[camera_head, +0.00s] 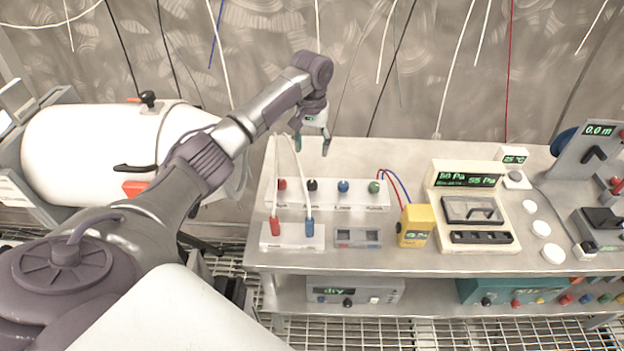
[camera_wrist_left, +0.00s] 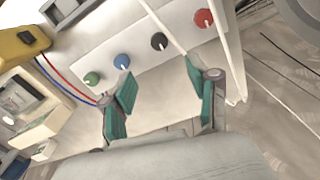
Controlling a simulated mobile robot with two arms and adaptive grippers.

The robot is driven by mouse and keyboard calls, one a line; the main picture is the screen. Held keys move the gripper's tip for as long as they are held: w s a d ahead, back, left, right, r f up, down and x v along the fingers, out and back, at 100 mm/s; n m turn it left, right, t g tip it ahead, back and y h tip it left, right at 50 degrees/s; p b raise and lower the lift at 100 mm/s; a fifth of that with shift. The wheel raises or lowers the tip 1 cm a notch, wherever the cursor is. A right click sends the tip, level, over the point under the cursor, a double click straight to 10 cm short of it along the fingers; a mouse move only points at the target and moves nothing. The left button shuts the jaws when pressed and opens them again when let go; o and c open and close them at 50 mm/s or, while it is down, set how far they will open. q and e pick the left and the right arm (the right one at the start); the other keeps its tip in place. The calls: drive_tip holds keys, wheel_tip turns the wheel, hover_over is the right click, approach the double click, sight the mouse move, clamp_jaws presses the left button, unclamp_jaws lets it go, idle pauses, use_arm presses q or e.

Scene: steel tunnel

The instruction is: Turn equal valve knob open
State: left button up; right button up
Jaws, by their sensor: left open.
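A white valve panel (camera_head: 330,200) on the steel bench carries a row of knobs. They are red (camera_head: 282,184), black (camera_head: 312,185), blue (camera_head: 343,186) and green (camera_head: 374,187). The labels under them are too small to read surely, so I cannot tell which is the equal one. My left gripper (camera_head: 312,143) is open and empty, above and behind the panel. In the left wrist view its teal fingers (camera_wrist_left: 158,82) are apart and touch no knob; the blue knob (camera_wrist_left: 122,61) and black knob (camera_wrist_left: 159,41) lie beyond them. My right gripper is not in view.
White tubes rise from a red-and-blue plug box (camera_head: 292,242) and cross before the panel. A yellow box (camera_head: 415,225) with red and blue wires stands right of it. Farther right is a gauge unit (camera_head: 470,220). A white tank (camera_head: 75,150) lies left of the bench.

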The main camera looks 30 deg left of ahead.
sight(312, 182)
use_arm(q)
wheel_tip(312, 182, down, 13)
drive_tip(key=shift+f+p, duration=0.1)
drive_tip(key=shift+p, duration=0.45)
drive_tip(key=shift+c, duration=0.2)
clamp_jaws()
